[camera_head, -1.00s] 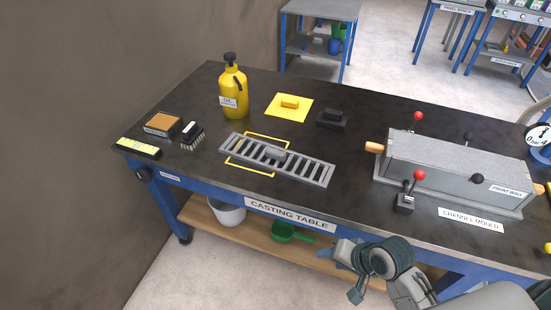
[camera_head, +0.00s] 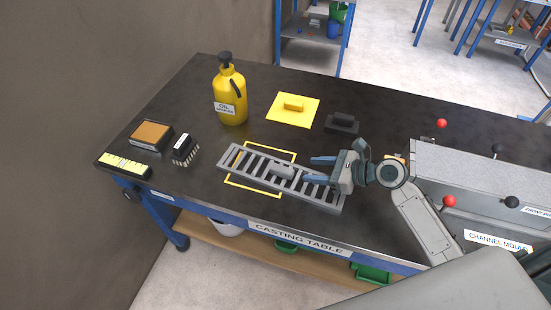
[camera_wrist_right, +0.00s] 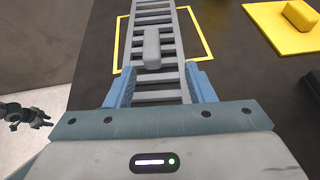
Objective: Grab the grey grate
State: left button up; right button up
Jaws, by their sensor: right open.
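The grey grate (camera_head: 237,157) lies on the black casting table, slanting across a yellow outlined rectangle. It has many slots and a raised grey block-like handle (camera_head: 281,171) at its middle. My right gripper (camera_head: 313,170) is open and empty, with its blue fingers pointing left over the grate's right half, near the handle. In the right wrist view the grate (camera_wrist_right: 155,84) runs away between the two blue fingers, with the handle (camera_wrist_right: 152,48) ahead of the fingertips. I cannot tell the exact height of the fingers above the grate. My left gripper is not in the head view.
A yellow oil sprayer (camera_head: 230,95), a yellow float (camera_head: 293,108) and a dark float (camera_head: 342,123) stand behind the grate. A brush (camera_head: 185,150), a sponge block (camera_head: 151,135) and a yellow level (camera_head: 124,164) lie left. The channel mould (camera_head: 470,175) is at right.

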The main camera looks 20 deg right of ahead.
aim_at(283, 168)
jog(key=shift+w+a+r, duration=0.1)
jog(key=shift+w+a, duration=0.1)
jog(key=shift+a, duration=0.05)
jog(key=x, duration=0.3)
jog(key=shift+s+a+p, duration=0.1)
jog(key=shift+a+p, duration=0.25)
jog(key=shift+a, duration=0.1)
jog(key=shift+w+a, duration=0.2)
jog(key=shift+w, duration=0.05)
jog(key=shift+p+x, duration=0.35)
jog(key=shift+x, duration=0.5)
jog(key=x, duration=0.3)
jog(key=shift+s+a+p, duration=0.1)
jog(key=shift+a+p, duration=0.2)
jog(key=shift+p, duration=0.05)
jog(key=shift+a, duration=0.15)
grip_shut()
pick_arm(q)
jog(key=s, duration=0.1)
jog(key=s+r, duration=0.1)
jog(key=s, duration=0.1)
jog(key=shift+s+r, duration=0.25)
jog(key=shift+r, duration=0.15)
